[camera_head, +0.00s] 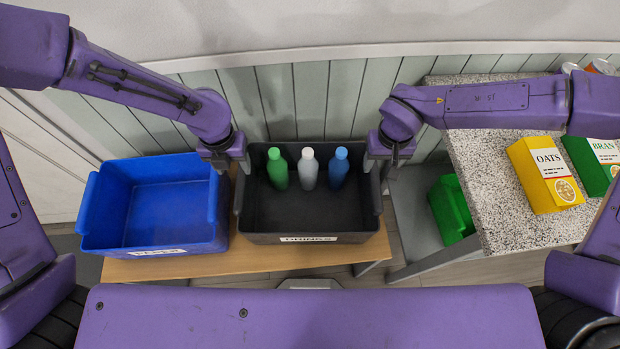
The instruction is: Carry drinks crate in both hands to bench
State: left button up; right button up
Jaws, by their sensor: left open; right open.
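The drinks crate (310,239) is dark grey with a "DRINKS" label on its front wall. It stands on a wooden bench (262,262) and holds a green bottle (277,170), a white bottle (308,170) and a blue bottle (339,169), upright along its back. My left gripper (241,172) is open at the crate's left rim, toward the back. My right gripper (371,172) is open at the crate's right rim, toward the back. I cannot tell whether the fingers touch the rims.
An empty blue crate (158,242) stands close to the left on the same bench. A speckled counter (495,190) at the right bears a yellow OATS box (543,175) and a green BRAN box (592,165). A green bin (451,210) sits lower, beside the counter. The wall is close behind.

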aim_at(240, 180)
pick_arm(q)
jog(key=shift+a, duration=0.1)
pick_arm(e)
jog(key=shift+a, duration=0.1)
pick_arm(q)
jog(key=shift+s+r, duration=0.1)
jog(key=shift+s, duration=0.05)
pick_arm(e)
jog(key=shift+s+r, duration=0.1)
pick_arm(q)
jog(key=shift+s+r, duration=0.1)
jog(key=shift+s, duration=0.05)
pick_arm(e)
jog(key=shift+s+r, duration=0.15)
jog(key=shift+s, duration=0.2)
pick_arm(q)
jog(key=shift+d+f, duration=0.2)
jog(key=shift+f, duration=0.25)
pick_arm(e)
jog(key=shift+d+f, duration=0.2)
jog(key=shift+f, duration=0.3)
pick_arm(q)
notch_tip(240, 180, down, 10)
jog(key=shift+r, duration=0.1)
pick_arm(e)
notch_tip(240, 180, down, 10)
jog(key=shift+r, duration=0.1)
